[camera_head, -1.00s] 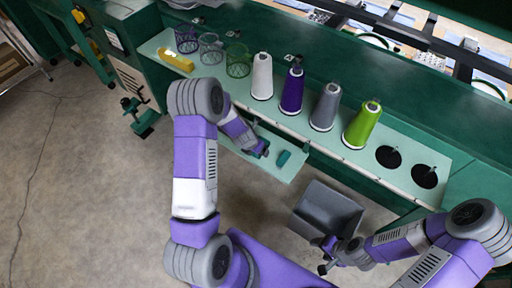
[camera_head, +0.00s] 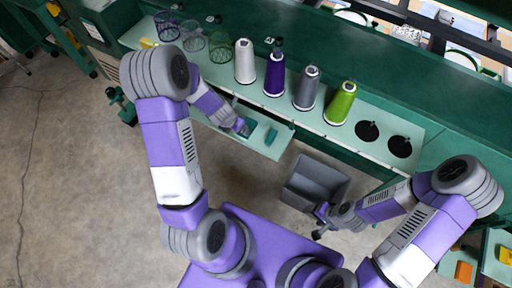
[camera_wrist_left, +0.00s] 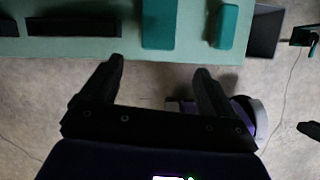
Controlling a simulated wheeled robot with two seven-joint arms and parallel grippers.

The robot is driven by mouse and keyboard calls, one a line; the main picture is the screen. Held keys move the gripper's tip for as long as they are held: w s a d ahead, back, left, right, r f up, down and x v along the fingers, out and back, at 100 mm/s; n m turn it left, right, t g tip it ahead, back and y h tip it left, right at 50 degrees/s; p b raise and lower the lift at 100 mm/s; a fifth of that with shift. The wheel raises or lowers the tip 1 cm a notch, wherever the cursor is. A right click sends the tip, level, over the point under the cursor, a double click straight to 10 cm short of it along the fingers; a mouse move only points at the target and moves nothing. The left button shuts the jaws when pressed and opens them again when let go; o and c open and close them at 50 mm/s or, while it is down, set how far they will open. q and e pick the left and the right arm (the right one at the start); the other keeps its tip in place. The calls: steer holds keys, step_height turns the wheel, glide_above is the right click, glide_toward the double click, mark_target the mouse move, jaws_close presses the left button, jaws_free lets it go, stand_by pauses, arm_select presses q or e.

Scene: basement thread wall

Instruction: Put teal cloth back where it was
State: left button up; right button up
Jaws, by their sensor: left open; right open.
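Two teal pieces lie on the pale green pull-out board (camera_head: 264,150), which juts from the bench. In the left wrist view, the wider, flat piece (camera_wrist_left: 160,24) looks like the teal cloth and lies just beyond my fingertips. A narrower teal piece (camera_wrist_left: 229,26) lies to its right. The head view shows one teal piece (camera_head: 271,136) clearly; the other is partly hidden by my left gripper (camera_head: 242,128). In the wrist view the left gripper (camera_wrist_left: 158,68) is open and empty, at the board's edge. My right gripper (camera_head: 321,220) is open beside the grey bin (camera_head: 316,178).
Thread cones in white (camera_head: 244,62), purple (camera_head: 274,75), grey (camera_head: 306,88) and green (camera_head: 341,103) stand on the shelf above the board. Wire cups (camera_head: 193,40) and two black discs (camera_head: 367,131) flank them. An orange block (camera_head: 463,271) lies at lower right. Floor at left is clear.

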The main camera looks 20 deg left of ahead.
arm_select(q)
steer(key=s+d+f+m+g+h, duration=0.1)
steer(key=s+d+f+m, duration=0.2)
steer(key=m, duration=0.7)
steer(key=s+d+f+m+g+h, duration=0.1)
steer(key=s+d+f+m, duration=0.3)
steer(key=s+d+m, duration=0.3)
steer(key=s+d+f+m+g+h, duration=0.1)
steer(key=s+d+f+m, duration=0.3)
steer(key=d+m, duration=0.5)
steer(key=s+m, duration=0.2)
steer(key=m, duration=0.3)
steer(key=shift+d+g+h, duration=0.35)
steer(key=shift+g+h, duration=0.05)
steer(key=shift+s, duration=0.1)
steer(key=shift+r, duration=0.25)
